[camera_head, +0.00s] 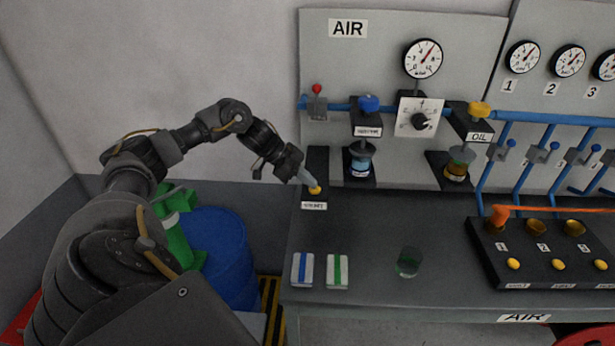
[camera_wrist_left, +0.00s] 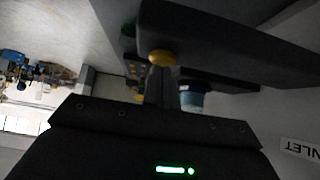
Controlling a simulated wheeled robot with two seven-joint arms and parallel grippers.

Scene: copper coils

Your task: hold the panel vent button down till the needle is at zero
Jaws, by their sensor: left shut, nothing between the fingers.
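The yellow vent button (camera_head: 315,190) sits at the foot of a dark block at the left end of the AIR panel, with a small white label below it. My left gripper (camera_head: 309,181) is shut and empty, its fingertips at the button and seemingly touching it. In the left wrist view the yellow button (camera_wrist_left: 162,58) lies right at the tips of the shut fingers (camera_wrist_left: 161,72). How far it is pressed I cannot tell. My right gripper is out of view.
A red-topped valve (camera_head: 317,102) is above the button, and a blue-knobbed regulator (camera_head: 368,103) is to its right. Blue and green striped blocks (camera_head: 303,270) and a glass (camera_head: 409,262) stand on the grey bench (camera_head: 375,235). A black button box (camera_head: 540,275) is at right.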

